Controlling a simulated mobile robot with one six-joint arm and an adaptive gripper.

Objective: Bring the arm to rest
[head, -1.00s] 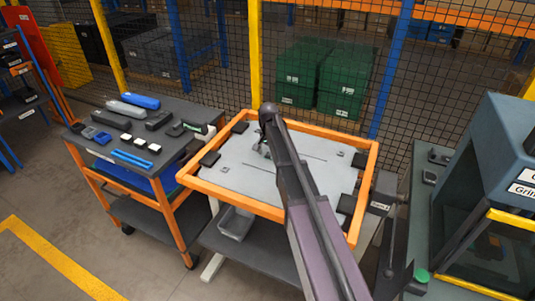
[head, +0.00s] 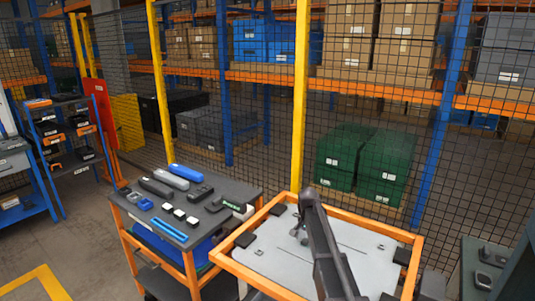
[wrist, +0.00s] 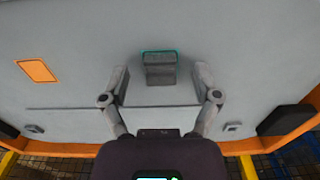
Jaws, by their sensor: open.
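My gripper (wrist: 160,85) is open in the wrist view, its two fingers spread apart with nothing between them. It is above a pale grey panel (wrist: 60,85) with an orange frame. A grey block with a teal edge (wrist: 160,68) shows on the panel just beyond and between the fingertips; I cannot tell its exact distance from them. In the head view my arm (head: 325,245) reaches over the orange-framed panel (head: 275,255), and its end is mostly hidden behind the arm links.
A tool cart (head: 195,235) with several small items stands left of the panel. A mesh fence with a yellow post (head: 300,100) runs behind. A dark machine (head: 515,265) stands at the right. Black pads (wrist: 288,120) sit at the panel's edges.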

